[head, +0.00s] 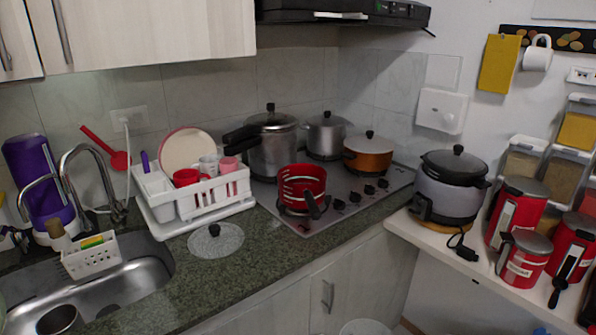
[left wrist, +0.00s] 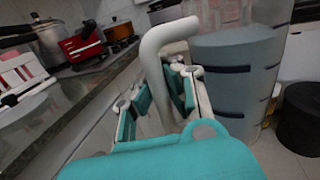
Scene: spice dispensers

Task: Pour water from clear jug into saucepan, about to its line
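The red saucepan (head: 302,186) stands on the front of the hob, uncovered, with pale lines on its inner wall and a black handle (head: 313,205) toward me. It also shows in the left wrist view (left wrist: 84,43). My left gripper (left wrist: 160,90) has its teal-padded fingers on either side of a thick white curved handle (left wrist: 158,42); it looks shut on it. The handle appears to belong to the clear jug (left wrist: 228,88), which has dark bands and looks filled with bluish water. The jug looks upright, beside the counter front. My right gripper is in neither view.
A glass lid (head: 216,241) lies on the counter left of the saucepan. A white dish rack (head: 200,215) stands behind it. Pots and an orange pan (head: 368,154) occupy the back of the hob. A rice cooker (head: 450,185) and red canisters (head: 517,208) stand right.

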